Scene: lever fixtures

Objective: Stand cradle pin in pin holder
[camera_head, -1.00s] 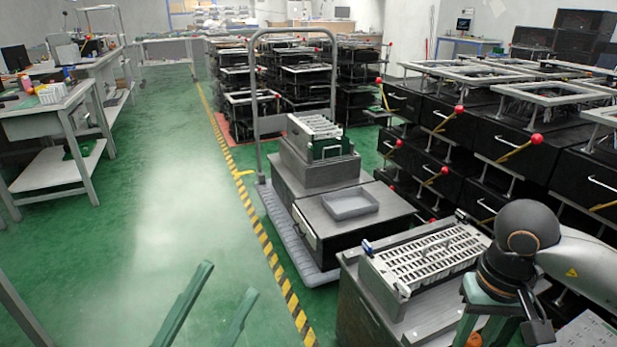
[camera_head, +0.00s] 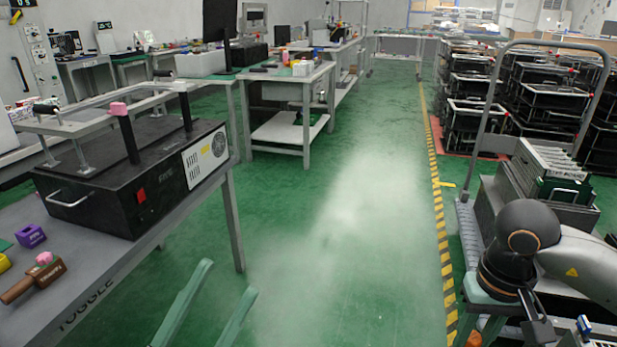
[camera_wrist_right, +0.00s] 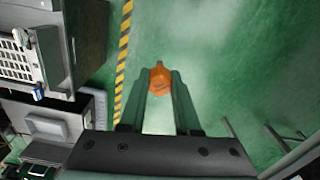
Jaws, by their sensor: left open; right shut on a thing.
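My right gripper (camera_wrist_right: 161,76) is shut on a small orange piece (camera_wrist_right: 159,82) in the right wrist view. The piece has a narrow tip and is held over green floor; I cannot tell for sure that it is the cradle pin. A bit of orange shows at the bottom of the head view (camera_head: 474,340). My left gripper (camera_head: 228,277) is open and empty above the floor. On the left table sit a purple block (camera_head: 31,236) with an opening on top and a brown piece (camera_head: 33,280) with a pink top. I cannot tell which thing is the pin holder.
The grey table (camera_head: 130,262) at left, lettered TOGGLE, carries a black box (camera_head: 135,175) with a pink-topped lever (camera_head: 124,130). A yellow piece (camera_head: 4,262) lies at its left edge. A loaded trolley (camera_head: 470,240) stands at right. The floor between is clear.

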